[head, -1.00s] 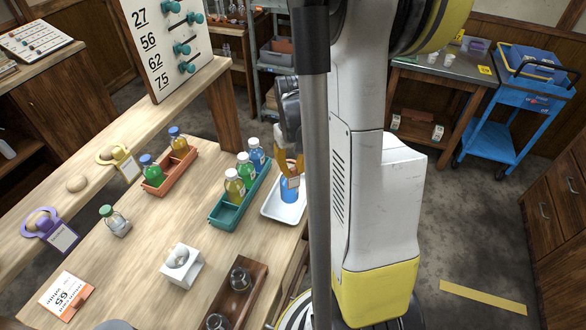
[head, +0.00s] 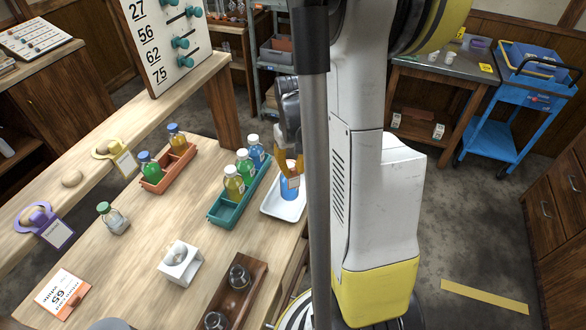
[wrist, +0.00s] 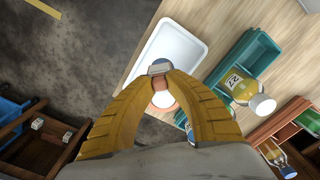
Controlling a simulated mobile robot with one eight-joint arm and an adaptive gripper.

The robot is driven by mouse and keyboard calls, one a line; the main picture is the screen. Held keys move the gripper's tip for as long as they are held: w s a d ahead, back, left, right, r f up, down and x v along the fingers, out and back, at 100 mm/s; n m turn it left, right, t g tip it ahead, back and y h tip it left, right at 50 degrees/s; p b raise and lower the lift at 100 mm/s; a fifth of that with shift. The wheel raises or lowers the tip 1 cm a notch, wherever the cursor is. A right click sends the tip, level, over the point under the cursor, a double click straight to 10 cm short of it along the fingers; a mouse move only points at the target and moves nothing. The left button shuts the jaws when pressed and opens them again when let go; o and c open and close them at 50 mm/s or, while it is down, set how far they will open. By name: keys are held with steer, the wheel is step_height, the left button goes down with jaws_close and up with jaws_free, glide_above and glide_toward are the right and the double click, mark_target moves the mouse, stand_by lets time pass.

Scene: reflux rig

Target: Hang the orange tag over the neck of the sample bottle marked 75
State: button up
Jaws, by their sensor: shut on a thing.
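My gripper (wrist: 161,72) is shut at the white tray (head: 270,208), its yellow fingers meeting over a blue bottle (head: 289,192) that stands upright there. Between and below the fingers is a small orange and pale piece (head: 293,182), which looks like the orange tag, against the bottle's upper part. In the wrist view a white cap (wrist: 162,98) with an orange edge lies between the fingers, and a small grey piece sits at the tips. Whether the tag's loop is around the neck is hidden. The blue bottle's number cannot be read.
A teal rack (head: 222,218) with several bottles stands left of the tray. An orange rack (head: 153,187) with two bottles is farther left. A yellow tag (head: 124,163) and a purple tag (head: 57,234) are on the shelf. A white holder (head: 180,268) is nearer.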

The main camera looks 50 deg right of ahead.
stand_by(0.3)
steer(key=o, duration=0.8)
steer(key=shift+o, duration=0.2)
step_height(320, 180, up, 12)
steer(key=shift+a, duration=0.1)
steer(key=s+a+n+t+b, duration=0.1)
steer(key=a+n+t+b, duration=0.1)
steer(key=a, duration=1)
steer(key=s+a+n+t+b, duration=0.2)
steer(key=a+t, duration=0.3)
steer(key=a, duration=0.7)
steer(key=shift+s+a+n, duration=0.15)
steer(key=shift+a+n, duration=0.1)
steer(key=shift+n, duration=0.15)
